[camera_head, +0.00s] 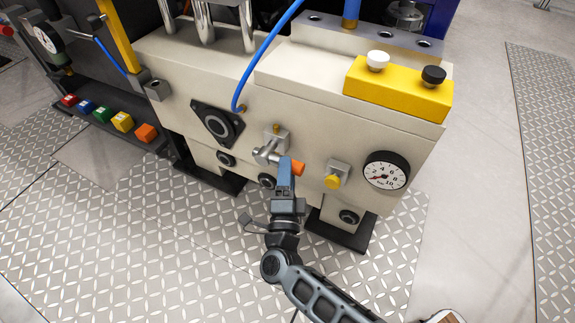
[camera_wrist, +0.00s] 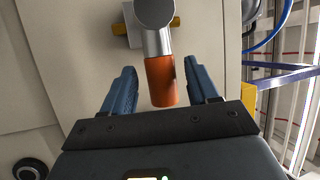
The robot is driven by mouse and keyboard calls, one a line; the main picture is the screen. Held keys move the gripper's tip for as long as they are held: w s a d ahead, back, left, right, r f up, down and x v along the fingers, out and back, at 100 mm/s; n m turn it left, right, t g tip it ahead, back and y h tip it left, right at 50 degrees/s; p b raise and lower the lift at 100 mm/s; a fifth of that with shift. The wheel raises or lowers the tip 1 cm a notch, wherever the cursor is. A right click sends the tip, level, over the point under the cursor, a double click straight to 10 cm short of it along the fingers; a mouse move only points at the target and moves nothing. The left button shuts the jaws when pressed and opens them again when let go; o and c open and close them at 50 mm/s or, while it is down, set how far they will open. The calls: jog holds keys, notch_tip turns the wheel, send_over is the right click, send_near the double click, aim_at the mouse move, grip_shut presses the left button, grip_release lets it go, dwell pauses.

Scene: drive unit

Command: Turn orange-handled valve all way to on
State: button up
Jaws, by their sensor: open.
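The orange valve handle (camera_head: 298,168) sticks out from a silver valve body (camera_head: 268,152) on the front of the cream drive unit (camera_head: 200,70). In the wrist view the orange handle end (camera_wrist: 160,82) hangs from a grey metal stem (camera_wrist: 155,40) and lies between my two fingers. My gripper (camera_head: 286,172) is at the handle, with blue fingers. In the wrist view my gripper (camera_wrist: 163,88) is open, with a finger on each side of the handle and a gap on both sides. The head view hides part of the handle behind my fingers.
A yellow-knobbed valve (camera_head: 334,180) and a pressure gauge (camera_head: 386,171) sit to the right on the same face. A blue hose (camera_head: 252,58) runs down to the left of the valve. A yellow block with two knobs (camera_head: 395,88) is above. Metal floor plates lie below.

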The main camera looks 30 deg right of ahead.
jog(key=shift+x, duration=1.25)
jog(key=shift+c, duration=0.4)
grip_shut()
